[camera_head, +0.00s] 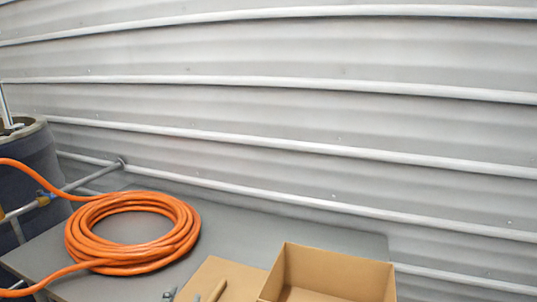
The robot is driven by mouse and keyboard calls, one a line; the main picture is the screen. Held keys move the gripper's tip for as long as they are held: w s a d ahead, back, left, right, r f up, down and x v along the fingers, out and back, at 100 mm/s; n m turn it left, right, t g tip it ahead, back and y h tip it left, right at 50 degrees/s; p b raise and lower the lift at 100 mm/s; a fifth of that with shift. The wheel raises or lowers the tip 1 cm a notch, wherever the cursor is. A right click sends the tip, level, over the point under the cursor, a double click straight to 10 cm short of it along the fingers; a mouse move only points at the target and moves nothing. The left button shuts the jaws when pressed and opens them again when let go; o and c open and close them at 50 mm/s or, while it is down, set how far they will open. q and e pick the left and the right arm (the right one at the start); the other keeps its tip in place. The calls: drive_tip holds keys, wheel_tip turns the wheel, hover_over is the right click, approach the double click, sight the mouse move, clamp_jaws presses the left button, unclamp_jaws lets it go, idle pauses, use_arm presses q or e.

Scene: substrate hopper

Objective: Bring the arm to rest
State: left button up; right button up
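No gripper of mine can be clearly made out in the head view. At the bottom edge, left of the cardboard pieces, a small dark grey metallic shape (169,295) is cut off by the frame. I cannot tell what it is. No arm shows clearly in the picture.
A coiled orange hose (180,240) lies on a grey table (300,232). An open cardboard box (335,272) and a flat cardboard piece (232,275) with a tan stick (217,291) are at the front. A dark barrel (32,165) stands left. A corrugated wall (330,110) closes off the back.

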use_arm(q)
drive_tip(key=s+a+f+n+g, duration=0.25)
drive_tip(key=s+f+g, duration=1.05)
drive_tip(key=s+f, duration=0.95)
wheel_tip(320, 180, down, 24)
drive_tip(key=s+g, duration=0.1)
drive_tip(key=s, duration=0.2)
drive_tip(key=s+a+f+g, duration=0.1)
drive_tip(key=s+a+f, duration=0.2)
drive_tip(key=s+f, duration=1.3)
drive_tip(key=shift+s+f+m, duration=0.35)
drive_tip(key=shift+f, duration=0.05)
